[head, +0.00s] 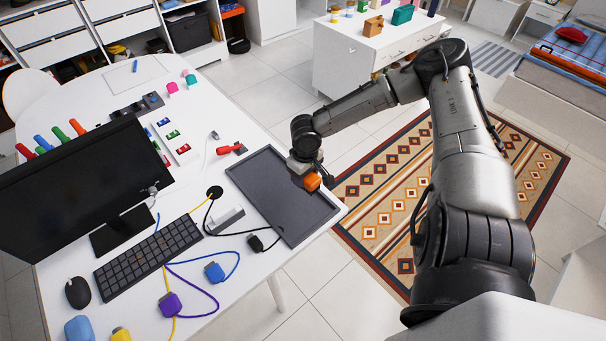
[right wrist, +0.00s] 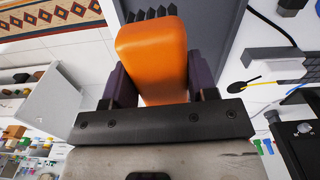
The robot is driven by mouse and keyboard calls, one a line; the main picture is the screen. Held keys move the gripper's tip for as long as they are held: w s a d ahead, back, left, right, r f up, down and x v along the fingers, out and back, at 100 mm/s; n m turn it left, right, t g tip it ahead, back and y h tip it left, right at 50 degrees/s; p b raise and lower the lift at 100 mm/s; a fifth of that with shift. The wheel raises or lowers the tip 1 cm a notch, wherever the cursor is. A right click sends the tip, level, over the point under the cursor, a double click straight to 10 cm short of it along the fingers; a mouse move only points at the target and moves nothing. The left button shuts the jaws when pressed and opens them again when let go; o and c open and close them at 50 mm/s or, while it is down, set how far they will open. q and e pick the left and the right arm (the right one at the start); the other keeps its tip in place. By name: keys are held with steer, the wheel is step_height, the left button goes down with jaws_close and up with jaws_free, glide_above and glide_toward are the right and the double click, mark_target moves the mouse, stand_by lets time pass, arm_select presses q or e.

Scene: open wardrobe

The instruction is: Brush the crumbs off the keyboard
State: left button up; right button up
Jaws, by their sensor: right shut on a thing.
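The black keyboard (head: 148,258) lies on the white desk in front of the monitor in the head view. I cannot make out crumbs on it at this size. My right gripper (head: 309,176) is over the right side of the dark grey tray, far to the right of the keyboard. It is shut on an orange-handled brush (head: 313,182). In the right wrist view the orange handle (right wrist: 152,55) sits between the fingers, with dark toothed tufts beyond it. I cannot tell whether the brush touches the tray. My left gripper is not in view.
The flat tray (head: 275,200) lies at the desk's right edge. A monitor (head: 80,185) stands behind the keyboard, and a mouse (head: 78,292) lies to its left. Coloured cables, a purple plug (head: 170,305) and a blue plug (head: 214,272) lie to the keyboard's right and front.

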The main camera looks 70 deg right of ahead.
steer(key=o, duration=0.3)
steer(key=shift+c, duration=0.9)
steer(key=shift+a, duration=0.1)
